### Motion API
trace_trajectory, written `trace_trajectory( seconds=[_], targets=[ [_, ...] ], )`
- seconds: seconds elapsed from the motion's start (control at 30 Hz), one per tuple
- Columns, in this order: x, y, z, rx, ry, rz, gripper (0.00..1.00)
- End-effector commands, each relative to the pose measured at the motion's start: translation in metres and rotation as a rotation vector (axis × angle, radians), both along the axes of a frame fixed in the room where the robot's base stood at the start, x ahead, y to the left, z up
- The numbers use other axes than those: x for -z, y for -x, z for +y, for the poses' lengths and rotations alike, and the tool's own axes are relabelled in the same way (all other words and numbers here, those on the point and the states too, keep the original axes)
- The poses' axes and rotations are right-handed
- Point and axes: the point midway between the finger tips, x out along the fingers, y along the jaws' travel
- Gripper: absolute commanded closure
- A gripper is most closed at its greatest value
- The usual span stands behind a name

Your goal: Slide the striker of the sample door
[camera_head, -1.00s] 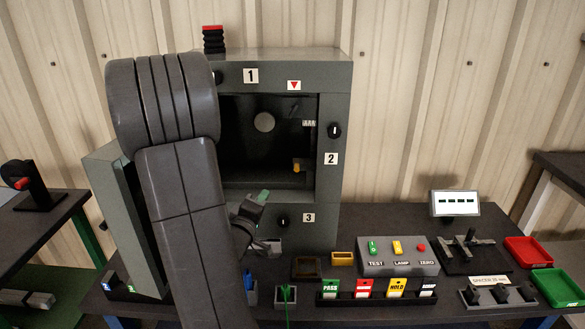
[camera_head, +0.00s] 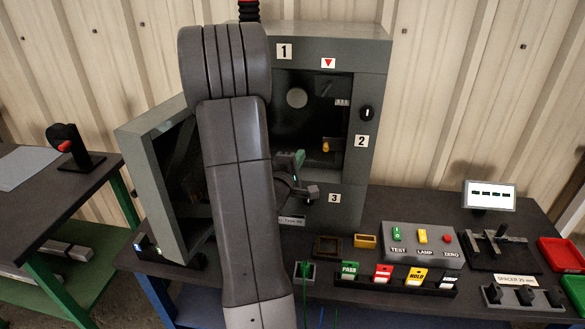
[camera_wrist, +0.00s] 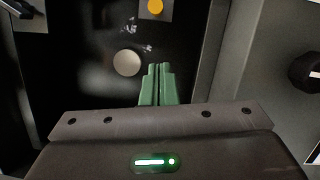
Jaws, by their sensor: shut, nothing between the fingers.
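The sample door (camera_head: 158,185) stands swung open on the left of the grey enclosure (camera_head: 352,60). My arm covers its hinge side and part of the opening in the head view. A yellow-orange piece (camera_head: 326,147) sits inside the dark chamber at lower right, and it shows at the top of the wrist view (camera_wrist: 155,8). I cannot tell for sure which part is the striker. My gripper (camera_head: 299,158) has green fingers and is at the lower part of the opening. In the wrist view its fingers (camera_wrist: 160,68) are together and empty, apart from the orange piece.
A round grey disc (camera_head: 297,98) is on the chamber's back wall. Black knobs are on the frame, one by label 2 (camera_head: 367,113).

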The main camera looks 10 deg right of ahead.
Motion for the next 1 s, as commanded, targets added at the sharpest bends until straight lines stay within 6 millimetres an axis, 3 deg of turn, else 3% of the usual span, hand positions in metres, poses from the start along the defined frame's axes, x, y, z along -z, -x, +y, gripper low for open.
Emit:
trace_trajectory(
  seconds=[0.07,0.3,0.83,1.0],
  targets=[
    [-0.001,-0.015,-0.01,0.003,0.0,-0.001,1.0],
    [-0.007,-0.005,-0.038,0.002,-0.001,-0.001,1.0],
    [-0.009,-0.003,-0.046,-0.001,-0.001,0.0,1.0],
    [-0.01,0.001,-0.058,0.002,-0.001,-0.003,1.0]
  ],
)
